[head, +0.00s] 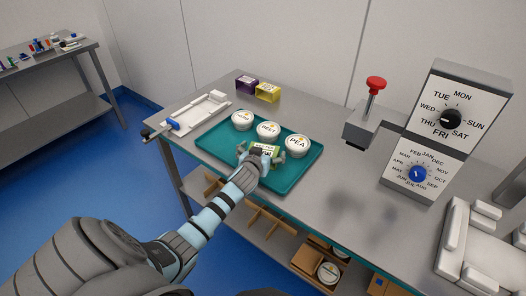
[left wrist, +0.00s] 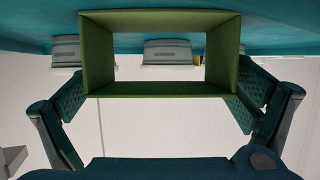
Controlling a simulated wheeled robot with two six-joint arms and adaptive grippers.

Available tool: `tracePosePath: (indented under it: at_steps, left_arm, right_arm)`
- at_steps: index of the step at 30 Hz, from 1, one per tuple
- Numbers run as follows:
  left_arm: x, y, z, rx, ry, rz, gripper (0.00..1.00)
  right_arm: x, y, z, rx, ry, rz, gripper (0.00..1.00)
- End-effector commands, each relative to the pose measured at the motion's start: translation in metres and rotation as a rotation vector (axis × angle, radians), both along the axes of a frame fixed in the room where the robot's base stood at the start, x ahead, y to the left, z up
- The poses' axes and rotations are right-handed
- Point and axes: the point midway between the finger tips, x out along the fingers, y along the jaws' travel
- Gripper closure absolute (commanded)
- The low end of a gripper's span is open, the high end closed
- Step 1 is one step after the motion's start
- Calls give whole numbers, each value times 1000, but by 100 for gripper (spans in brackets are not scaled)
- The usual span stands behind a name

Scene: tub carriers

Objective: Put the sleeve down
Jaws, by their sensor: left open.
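The green sleeve (head: 264,150), a hollow open-ended box with a white label, is on the teal tray (head: 290,182), in front of the tubs. In the left wrist view the sleeve (left wrist: 160,88) shows end-on, its edge against the teal surface. My left gripper (head: 259,159) is open around it; its fingers (left wrist: 160,95) stand at either side, the right-hand one very close to the wall. Three white lidded tubs stand behind on the tray: one at left (head: 242,120), a BEET tub (head: 268,130) and a PEA tub (head: 297,145). My right gripper is out of view.
A purple box (head: 245,84) and a yellow box (head: 267,92) stand at the back of the grey table. A white holder (head: 200,110) lies at left. A red-knobbed press (head: 374,105) and a day-month dial stand (head: 440,130) are at right. A shelf with cardboard carriers (head: 265,219) is below.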

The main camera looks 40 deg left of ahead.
Motion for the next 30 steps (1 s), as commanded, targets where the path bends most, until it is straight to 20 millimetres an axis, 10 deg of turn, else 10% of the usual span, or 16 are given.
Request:
tracePosePath:
  at_steps: [8,21,30]
  left_arm:
    - [-12,-5,8,2,0,-2,0]
    - [-96,-42,46,1,1,1,0]
    - [-102,-44,48,1,-1,1,0]
  right_arm:
    - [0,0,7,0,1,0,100]
    - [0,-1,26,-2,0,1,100]
    - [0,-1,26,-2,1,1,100]
